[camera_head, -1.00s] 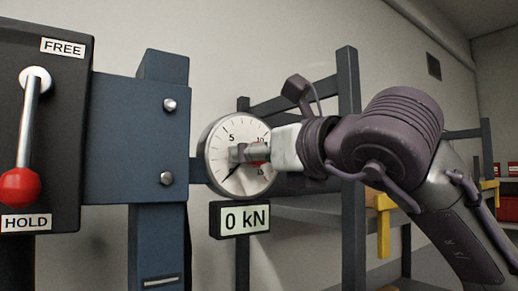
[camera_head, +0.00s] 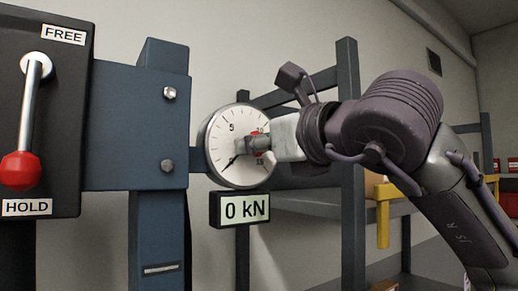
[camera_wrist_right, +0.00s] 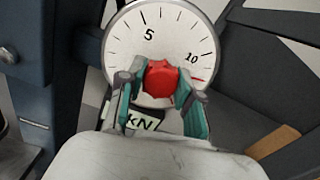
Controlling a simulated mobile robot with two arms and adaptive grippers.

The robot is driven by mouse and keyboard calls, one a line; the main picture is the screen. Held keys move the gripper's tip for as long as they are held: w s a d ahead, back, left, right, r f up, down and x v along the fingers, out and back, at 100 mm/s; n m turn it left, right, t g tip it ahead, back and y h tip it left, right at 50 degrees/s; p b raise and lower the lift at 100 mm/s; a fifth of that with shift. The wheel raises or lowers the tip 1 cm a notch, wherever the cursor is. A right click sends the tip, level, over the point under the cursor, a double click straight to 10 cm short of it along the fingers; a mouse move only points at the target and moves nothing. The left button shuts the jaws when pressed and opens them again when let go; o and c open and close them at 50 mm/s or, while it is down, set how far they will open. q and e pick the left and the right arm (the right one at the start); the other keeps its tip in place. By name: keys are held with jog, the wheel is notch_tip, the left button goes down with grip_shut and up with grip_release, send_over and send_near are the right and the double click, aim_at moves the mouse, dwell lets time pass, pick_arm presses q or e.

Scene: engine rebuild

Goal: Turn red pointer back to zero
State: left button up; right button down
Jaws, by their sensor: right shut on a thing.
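The round white gauge (camera_head: 222,140) faces me left of centre in the head view, and its dial (camera_wrist_right: 130,42) fills the top of the wrist view. A red lobed knob (camera_wrist_right: 160,84) sits at the dial's centre. The thin red pointer (camera_wrist_right: 197,79) shows right of the knob, just past the 10 mark. A black needle (camera_head: 227,165) points to the lower left of the dial. My right gripper (camera_head: 247,146) is shut on the red knob, with a green-padded finger on each side in the wrist view. My left gripper is not in view.
A display reading 0 kN (camera_head: 240,210) hangs below the gauge. A blue post and plate (camera_head: 135,130) stand to its left. Further left, a red-balled lever (camera_head: 20,170) hangs at HOLD. A blue rack (camera_head: 347,120) stands behind my right arm.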

jog(key=n+b, duration=0.2)
jog(key=n, duration=0.2)
jog(key=n+b, duration=0.1)
jog(key=n, duration=1.4)
jog(key=shift+n, duration=0.4)
jog(key=n+p, duration=0.1)
jog(key=n, duration=0.4)
jog(key=shift+n, duration=0.3)
jog(key=n+p, duration=0.2)
jog(key=n, duration=0.4)
jog(key=shift+f, duration=0.1)
jog(key=n+p, duration=0.2)
jog(key=n, duration=0.3)
jog(key=shift+n, duration=0.3)
jog(key=n+p, duration=0.1)
jog(key=n, duration=0.4)
jog(key=shift+f+n+p, duration=0.15)
jog(key=shift+n+p, duration=0.15)
jog(key=shift+p, duration=0.05)
